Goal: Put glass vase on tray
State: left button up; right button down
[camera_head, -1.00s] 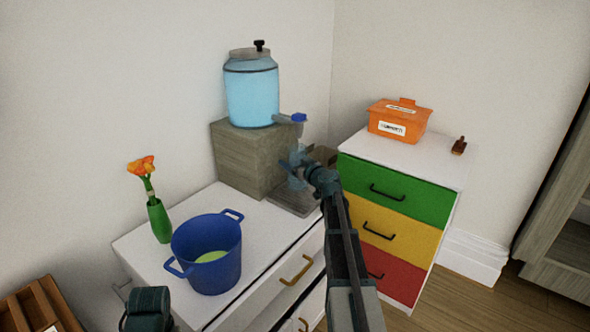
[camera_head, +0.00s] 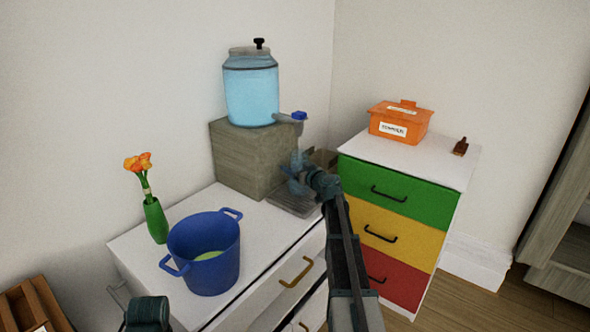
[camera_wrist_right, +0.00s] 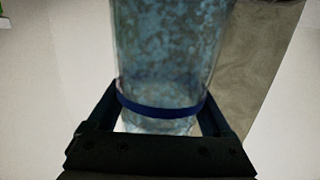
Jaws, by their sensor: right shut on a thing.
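The glass vase (camera_wrist_right: 170,60) is clear with a bluish mottled look and a dark blue band near its base. My right gripper (camera_wrist_right: 160,115) is shut around its lower part, one finger on each side. In the head view my right gripper (camera_head: 303,178) is in front of the wooden block; the vase is hard to make out there. A grey tray (camera_head: 292,203) lies on the white cabinet beside the block, below and around the gripper. The frames do not clearly show whether the vase touches it.
A blue pot (camera_head: 204,265) and a green vase with orange flowers (camera_head: 156,220) stand on the cabinet's left. A water dispenser (camera_head: 252,90) sits on the wooden block (camera_head: 245,160), its tap (camera_head: 297,117) above my right gripper. A coloured drawer unit (camera_head: 395,205) is to the right.

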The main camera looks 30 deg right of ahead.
jog(key=shift+f, duration=0.15)
grip_release()
jog(key=shift+r, duration=0.2)
jog(key=s+r+p, duration=0.1)
jog(key=s, duration=1.1)
jog(key=shift+r+p, duration=0.35)
jog(key=shift+p, duration=0.05)
